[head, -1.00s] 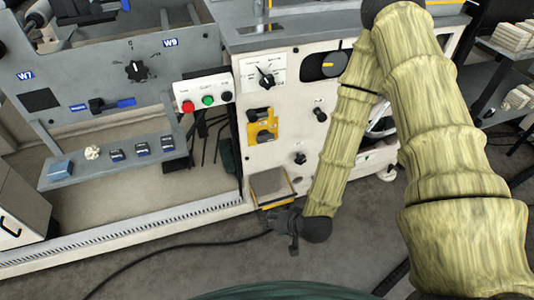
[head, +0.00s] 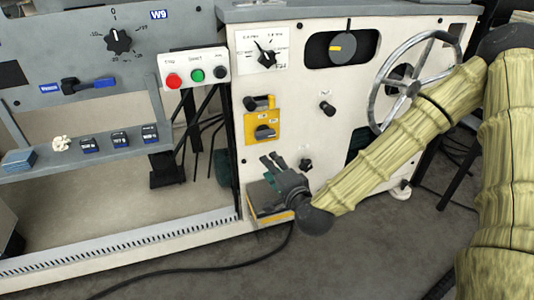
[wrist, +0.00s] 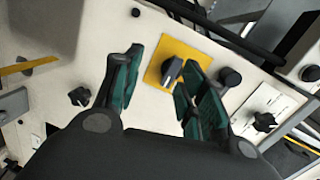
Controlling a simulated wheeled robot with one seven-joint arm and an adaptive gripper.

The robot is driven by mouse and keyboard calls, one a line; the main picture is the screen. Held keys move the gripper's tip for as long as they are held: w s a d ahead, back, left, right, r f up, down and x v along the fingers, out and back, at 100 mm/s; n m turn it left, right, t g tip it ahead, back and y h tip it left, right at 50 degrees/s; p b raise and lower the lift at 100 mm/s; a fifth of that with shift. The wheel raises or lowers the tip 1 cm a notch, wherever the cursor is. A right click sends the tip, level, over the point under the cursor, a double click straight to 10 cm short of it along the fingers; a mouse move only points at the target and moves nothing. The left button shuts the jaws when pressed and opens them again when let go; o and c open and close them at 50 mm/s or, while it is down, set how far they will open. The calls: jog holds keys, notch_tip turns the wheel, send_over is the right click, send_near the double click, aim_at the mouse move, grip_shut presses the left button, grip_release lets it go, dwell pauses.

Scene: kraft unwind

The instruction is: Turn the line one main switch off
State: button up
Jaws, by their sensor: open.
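A yellow plate (head: 251,137) with a black rotary knob (head: 265,132) is on the cream machine panel, the likely main switch; its lettering is too small to read. In the head view the knob's grip lies roughly sideways. My gripper (head: 272,163) is below and in front of the plate, its fingers pointing up toward the panel. In the wrist view my gripper (wrist: 160,85) is open and empty. The yellow plate (wrist: 187,50) and the knob (wrist: 172,70) show between and beyond the fingertips, nearer the right finger. I cannot tell whether that finger touches the knob.
A black knob (head: 257,103) sits just above the rotary knob, and a white dial plate (head: 262,50) is higher. A small knob (head: 327,107) and a handwheel (head: 412,80) are to the right. A red, green and black button box (head: 195,75) is left. A cable lies on the floor.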

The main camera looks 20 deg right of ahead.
aim_at(267, 137)
jog(key=w+b, duration=0.2)
jog(key=w, duration=0.1)
jog(key=w+d+r+m+t+b, duration=0.1)
jog(key=w+b, duration=0.1)
jog(key=w, duration=0.2)
jog(key=w+d+m+h+b, duration=0.1)
jog(key=w+b, duration=0.1)
jog(key=w, duration=0.1)
jog(key=shift+w+d+r+t+b, duration=0.1)
jog(key=shift+w+r+t+b, duration=0.2)
jog(key=shift+r+t, duration=0.1)
jog(key=shift+w+r, duration=0.1)
jog(key=shift+w, duration=0.75)
grip_shut()
